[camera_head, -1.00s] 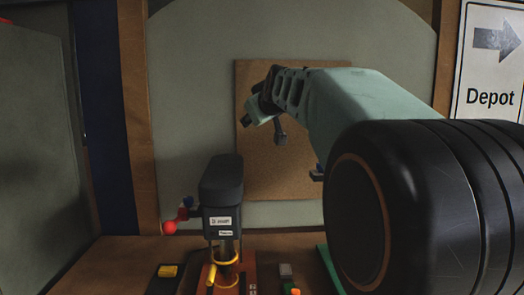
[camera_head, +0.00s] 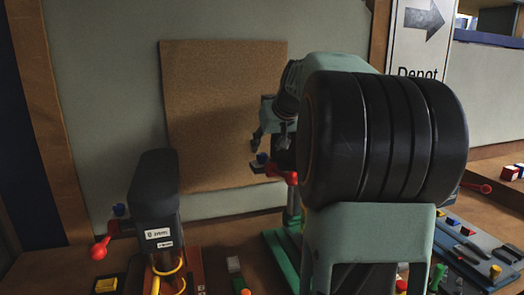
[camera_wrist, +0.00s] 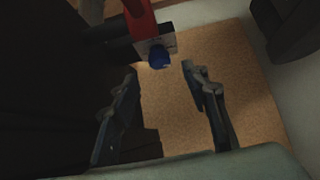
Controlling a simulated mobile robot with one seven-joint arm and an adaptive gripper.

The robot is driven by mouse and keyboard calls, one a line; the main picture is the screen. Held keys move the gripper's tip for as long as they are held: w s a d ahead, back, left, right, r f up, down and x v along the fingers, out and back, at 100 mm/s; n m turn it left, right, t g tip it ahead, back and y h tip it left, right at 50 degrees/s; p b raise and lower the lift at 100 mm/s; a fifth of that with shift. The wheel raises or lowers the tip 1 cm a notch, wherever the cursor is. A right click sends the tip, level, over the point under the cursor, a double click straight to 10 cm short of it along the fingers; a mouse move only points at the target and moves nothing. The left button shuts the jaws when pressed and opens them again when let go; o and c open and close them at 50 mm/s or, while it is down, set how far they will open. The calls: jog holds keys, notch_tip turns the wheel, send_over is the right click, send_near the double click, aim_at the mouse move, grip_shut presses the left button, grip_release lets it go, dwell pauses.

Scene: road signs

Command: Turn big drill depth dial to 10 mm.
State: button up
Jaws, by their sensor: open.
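In the wrist view the knob (camera_wrist: 159,57) sits on a pale marked plate (camera_wrist: 154,43), just ahead of the gap between my open fingertips (camera_wrist: 158,71). No contact shows. The plate's marks are too small to read. A dark grey drill (camera_head: 155,190) with a white label stands left, with another blue knob (camera_head: 118,210).
A red ball handle (camera_head: 99,249) sticks out left of the grey drill. A cork board (camera_head: 215,110) is on the wall behind. Small coloured blocks lie on the bench. A blue-grey tray (camera_head: 480,255) with several items is at the right.

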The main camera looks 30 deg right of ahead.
aim_at(262, 154)
jog(key=p+x, duration=0.1)
jog(key=x, duration=0.5)
jog(key=shift+c, duration=0.6)
grip_shut()
